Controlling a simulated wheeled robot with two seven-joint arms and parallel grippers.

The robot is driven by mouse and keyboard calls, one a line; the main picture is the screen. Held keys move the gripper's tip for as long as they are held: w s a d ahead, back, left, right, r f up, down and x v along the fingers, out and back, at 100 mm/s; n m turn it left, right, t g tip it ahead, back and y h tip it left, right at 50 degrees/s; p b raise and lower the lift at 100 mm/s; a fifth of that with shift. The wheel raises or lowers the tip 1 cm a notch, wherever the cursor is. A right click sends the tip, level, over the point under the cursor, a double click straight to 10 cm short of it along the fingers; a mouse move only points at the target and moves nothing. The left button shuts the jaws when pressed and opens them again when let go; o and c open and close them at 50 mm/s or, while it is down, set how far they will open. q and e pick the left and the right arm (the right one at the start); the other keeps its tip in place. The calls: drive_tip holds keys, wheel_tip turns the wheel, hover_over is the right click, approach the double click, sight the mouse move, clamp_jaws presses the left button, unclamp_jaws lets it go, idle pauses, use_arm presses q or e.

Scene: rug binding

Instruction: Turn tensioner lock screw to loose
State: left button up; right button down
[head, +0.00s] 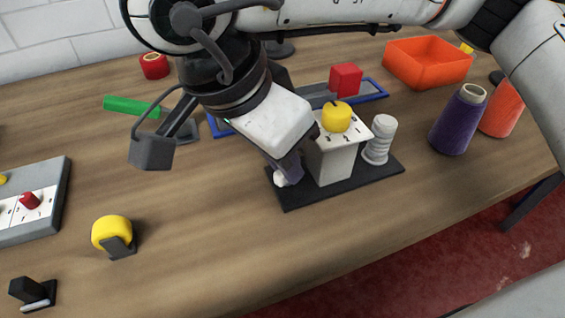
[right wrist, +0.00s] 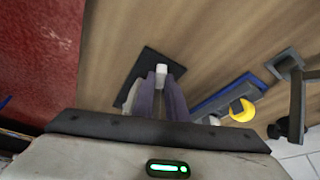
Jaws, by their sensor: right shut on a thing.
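The tensioner (head: 332,160) is a pale block on a black base plate, with a yellow knob (head: 336,117) on its numbered top and a white ribbed post beside it. A small white piece, which seems to be the lock screw (head: 280,178), shows low at the block's left side. My right gripper (head: 289,170) reaches down there with its fingers shut on it; the block is just right of the fingers. In the right wrist view the white piece (right wrist: 161,75) shows at the fingertips, and the fingers hide part of it. Its turn angle cannot be told. My left gripper is not in view.
Behind stand a blue-rimmed tray (head: 377,91), a red cube (head: 346,80) and an orange bin (head: 428,62). A purple cone (head: 458,122) and an orange one stand right. A grey panel (head: 35,205) and yellow roll (head: 111,233) lie left. The front middle table is clear.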

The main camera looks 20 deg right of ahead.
drive_tip(key=n+t+b, duration=0.1)
drive_tip(key=n, duration=0.1)
drive_tip(key=n+y+b, duration=0.1)
drive_tip(key=n+b, duration=0.1)
drive_tip(key=n, duration=0.1)
drive_tip(key=shift+s+d+f+n+t, duration=0.2)
drive_tip(key=shift+n+t, duration=0.1)
drive_tip(key=shift+t, duration=0.1)
drive_tip(key=n+y+b, duration=0.1)
drive_tip(key=n+b, duration=0.1)
drive_tip(key=n, duration=0.1)
drive_tip(key=shift+t, duration=0.4)
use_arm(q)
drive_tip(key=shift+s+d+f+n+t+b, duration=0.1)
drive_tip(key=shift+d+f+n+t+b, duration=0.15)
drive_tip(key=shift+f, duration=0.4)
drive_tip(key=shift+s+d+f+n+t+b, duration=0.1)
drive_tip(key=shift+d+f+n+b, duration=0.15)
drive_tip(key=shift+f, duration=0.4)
use_arm(e)
drive_tip(key=shift+d+r+n+y, duration=0.15)
drive_tip(key=shift+n+y, duration=0.55)
drive_tip(key=shift+n, duration=0.7)
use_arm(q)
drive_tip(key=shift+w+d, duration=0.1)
use_arm(e)
drive_tip(key=shift+n, duration=0.3)
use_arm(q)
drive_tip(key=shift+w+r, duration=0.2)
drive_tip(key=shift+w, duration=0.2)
